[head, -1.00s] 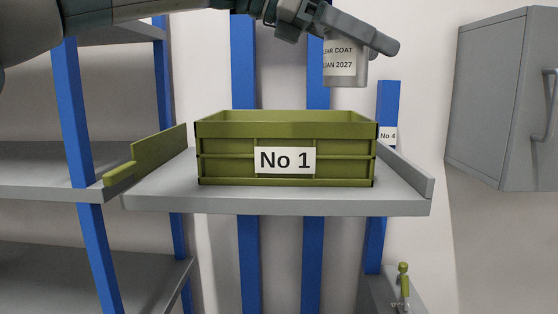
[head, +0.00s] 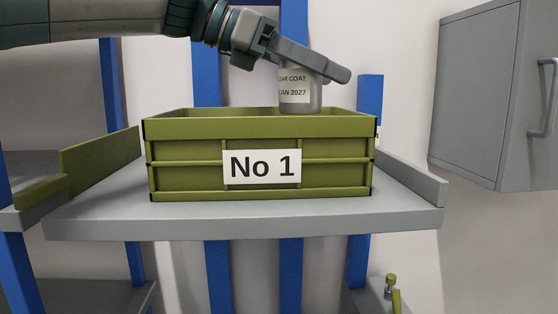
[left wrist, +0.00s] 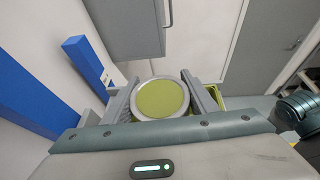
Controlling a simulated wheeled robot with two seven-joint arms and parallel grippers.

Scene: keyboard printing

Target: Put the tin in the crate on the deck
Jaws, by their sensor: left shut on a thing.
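The tin (head: 300,91) is a grey cylinder with a white label that reads in part "COAT" and "JAN 2027". My left gripper (head: 312,66) is shut on it and holds it upright. In the left wrist view the tin's round green top (left wrist: 160,99) with a pale rim sits between the two fingers (left wrist: 160,95). The olive green crate (head: 190,128), labelled "No 1", stands on the grey deck (head: 250,219). The tin is over the crate's right half, its bottom near the level of the rim. The crate's inside is mostly hidden. My right gripper is not in view.
A grey cabinet (head: 482,95) with a handle hangs at the right. Blue posts (head: 207,75) stand behind the deck. A green flap (head: 100,165) stands along the deck's left side and a grey lip (head: 408,178) along its right.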

